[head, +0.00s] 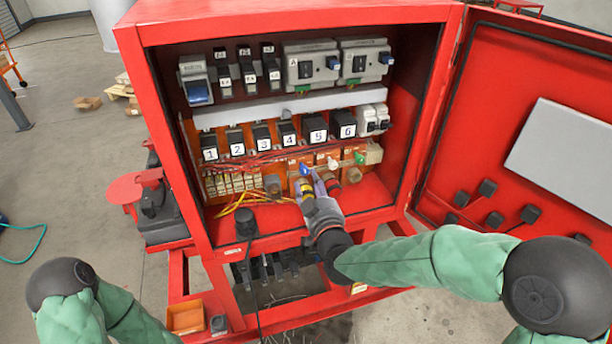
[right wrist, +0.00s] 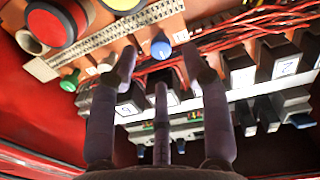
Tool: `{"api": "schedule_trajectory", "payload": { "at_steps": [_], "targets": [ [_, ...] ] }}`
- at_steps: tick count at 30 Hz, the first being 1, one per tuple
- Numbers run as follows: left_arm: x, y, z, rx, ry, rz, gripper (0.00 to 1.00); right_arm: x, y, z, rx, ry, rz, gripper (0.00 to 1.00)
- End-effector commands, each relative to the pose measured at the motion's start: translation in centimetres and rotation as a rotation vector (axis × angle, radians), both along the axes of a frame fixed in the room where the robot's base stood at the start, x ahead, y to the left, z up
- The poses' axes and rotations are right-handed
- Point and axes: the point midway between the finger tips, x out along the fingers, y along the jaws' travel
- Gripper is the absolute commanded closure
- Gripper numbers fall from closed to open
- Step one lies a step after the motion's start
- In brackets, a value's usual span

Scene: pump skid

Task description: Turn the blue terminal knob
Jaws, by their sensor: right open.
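The blue terminal knob (head: 305,170) sits on the orange panel low in the open red cabinet, below the row of numbered black modules. In the right wrist view the blue knob (right wrist: 160,47) shows between the outer fingertips, past the middle finger. My right gripper (head: 312,184) is open and reaches into the cabinet, its fingertips close to the knob. In the right wrist view the gripper (right wrist: 158,68) holds nothing, and I cannot tell whether a finger touches the knob. My left arm shows at the lower left, but its gripper is out of view.
A white knob (head: 332,163) and a green knob (head: 360,158) sit right of the blue one. Red wires (head: 262,162) run just above, and a terminal block (head: 230,183) is at left. The cabinet door (head: 480,130) stands open at right.

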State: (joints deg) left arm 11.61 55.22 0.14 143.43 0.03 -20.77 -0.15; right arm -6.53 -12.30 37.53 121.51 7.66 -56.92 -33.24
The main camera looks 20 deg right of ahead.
Motion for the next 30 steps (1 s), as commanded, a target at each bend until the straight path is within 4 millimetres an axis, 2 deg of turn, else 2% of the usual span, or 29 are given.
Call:
{"api": "schedule_trajectory", "payload": {
  "at_steps": [3, 9, 21, 22, 27, 30],
  "targets": [
    [0.0, 0.0, -0.1, 0.0, 0.0, 0.0, 1.0, 1.8, 0.0, 0.0, 0.0, -0.001, 0.0, 0.52],
    [0.0, 0.0, -0.1, 0.0, 0.0, 0.0, 1.0, 3.8, 0.0, 0.0, 0.0, 0.0, 0.0, 0.52],
    [0.0, 0.0, -0.2, 0.0, 0.0, 0.0, 1.0, 4.4, 0.0, 0.0, 0.001, 0.0, 0.0, 0.52],
    [0.0, 0.0, -0.2, 0.0, 0.0, 0.0, 1.0, 4.4, 0.0, 0.0, 0.001, 0.0, 0.0, 0.55],
    [0.0, 0.0, -0.2, 0.0, 0.0, 0.0, 1.0, 4.4, 0.0, 0.0, 0.001, 0.0, 0.0, 1.0],
    [0.0, 0.0, -0.2, 0.0, 0.0, 0.0, 1.0, 4.4, 0.0, 0.0, 0.001, 0.001, 0.001, 1.0]
  ]
}}
